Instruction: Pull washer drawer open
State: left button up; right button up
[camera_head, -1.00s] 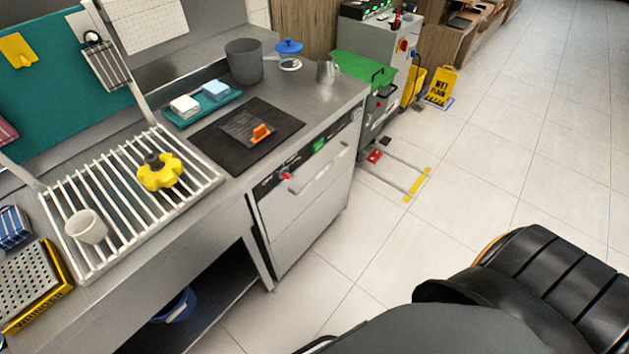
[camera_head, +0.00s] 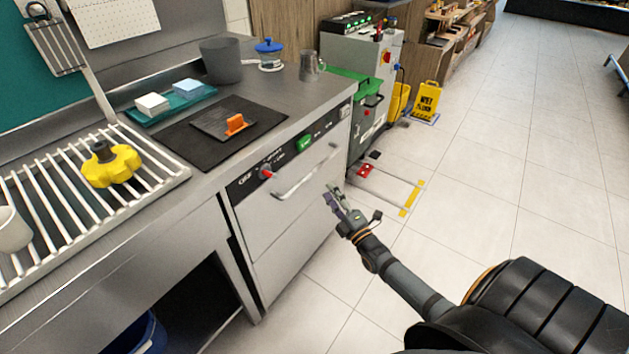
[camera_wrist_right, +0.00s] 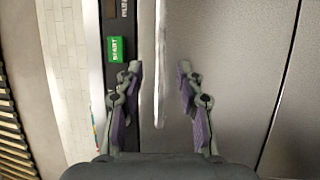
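The washer (camera_head: 290,225) is a steel-fronted unit under the counter, with a dark control strip along its top. Its drawer front looks closed, with a horizontal bar handle (camera_head: 307,172) below the strip. My right gripper (camera_head: 333,196) is open and empty, to the right of and below the handle in the head view. In the right wrist view the handle (camera_wrist_right: 160,60) runs between the two spread fingers of the right gripper (camera_wrist_right: 160,68); contact does not show, and the gripper seems to be in front of it. My left gripper is not in view.
A yellow knob-like part (camera_head: 110,165) lies on the rack above. A green-lidded bin (camera_head: 365,100) stands beyond the washer. The tiled floor (camera_head: 480,180) in front is largely clear.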

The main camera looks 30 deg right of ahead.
aim_at(315, 169)
jog(key=w+b, duration=0.1)
jog(key=w, duration=0.2)
jog(key=w+r+b, duration=0.1)
jog(key=w, duration=0.3)
jog(key=w+b, duration=0.1)
jog(key=w, duration=0.2)
jog(key=shift+w+d+r, duration=0.1)
jog(key=shift+w+r, duration=0.1)
jog(key=shift+r, duration=0.2)
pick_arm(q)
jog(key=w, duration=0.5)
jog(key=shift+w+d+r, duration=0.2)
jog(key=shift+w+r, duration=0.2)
pick_arm(e)
grip_shut()
